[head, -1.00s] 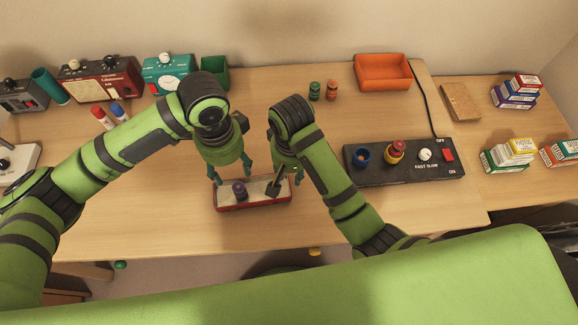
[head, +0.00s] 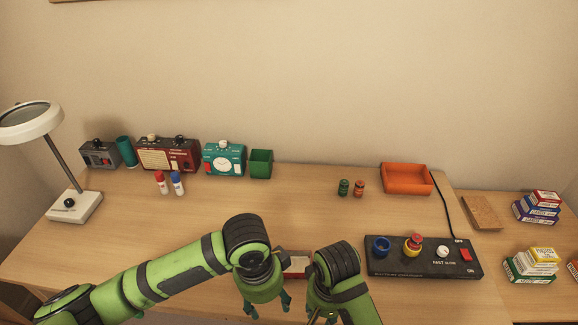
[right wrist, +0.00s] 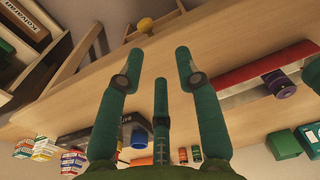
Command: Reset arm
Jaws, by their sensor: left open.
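My left gripper (head: 268,306) is low in the head view, its fingers apart and pointing down, with nothing seen between them. My right gripper is mostly hidden by its own wrist link at the bottom of the head view. In the right wrist view its fingers (right wrist: 157,60) are spread and empty above the wooden desk. A red box with a pale top (head: 297,264) shows partly between my two arms. In the right wrist view the red box (right wrist: 235,78) lies to the right of the fingers, apart from them, with a purple knob (right wrist: 280,85) on it.
A black switch panel (head: 425,258) stands right of my right arm. The middle of the desk (head: 270,205) is clear.

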